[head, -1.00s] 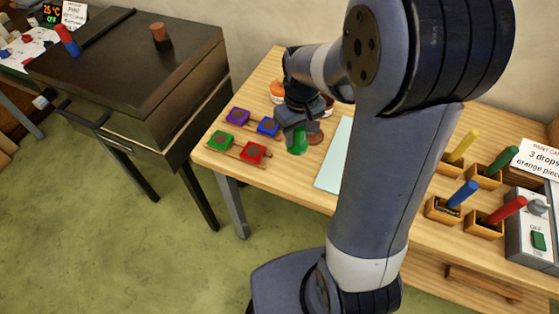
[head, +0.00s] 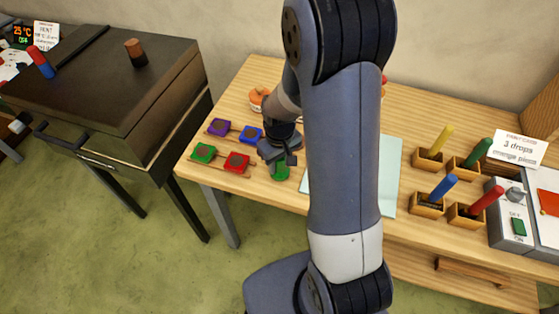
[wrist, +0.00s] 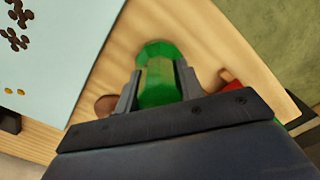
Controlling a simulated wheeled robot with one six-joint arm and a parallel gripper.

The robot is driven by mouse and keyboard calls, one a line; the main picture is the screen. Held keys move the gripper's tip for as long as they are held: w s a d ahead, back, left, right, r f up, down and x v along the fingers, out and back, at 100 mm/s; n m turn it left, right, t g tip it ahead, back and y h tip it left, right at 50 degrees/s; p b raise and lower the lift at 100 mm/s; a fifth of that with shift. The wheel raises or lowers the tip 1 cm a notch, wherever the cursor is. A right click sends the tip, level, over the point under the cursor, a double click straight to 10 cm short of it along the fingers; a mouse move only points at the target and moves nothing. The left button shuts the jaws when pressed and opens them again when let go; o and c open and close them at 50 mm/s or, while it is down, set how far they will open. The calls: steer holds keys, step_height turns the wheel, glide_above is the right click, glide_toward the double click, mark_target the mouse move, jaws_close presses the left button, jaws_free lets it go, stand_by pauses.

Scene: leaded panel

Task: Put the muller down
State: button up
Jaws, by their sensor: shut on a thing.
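The muller is a green, glassy, faceted piece (head: 280,172) near the front left of the wooden table in the head view. In the wrist view the green muller (wrist: 158,88) stands between the two fingers, its wider end pointing away toward the wood. My gripper (head: 281,160) is shut on it; the wrist view shows the gripper (wrist: 158,90) with a finger on each side. I cannot tell whether the muller touches the tabletop (wrist: 205,35). A pale blue slab (head: 389,180) lies to its right, partly hidden by my arm.
Red (head: 237,162), green (head: 203,152), blue (head: 250,134) and purple (head: 219,127) paint pans lie left of the gripper. A brown disc (wrist: 105,105) is close by. Small boxes with coloured sticks (head: 429,158) stand at the right.

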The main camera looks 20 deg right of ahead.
steer(key=shift+f, duration=0.15)
steer(key=o, duration=1)
step_height(320, 180, up, 12)
steer(key=shift+r+b, duration=0.2)
steer(key=shift+b, duration=0.15)
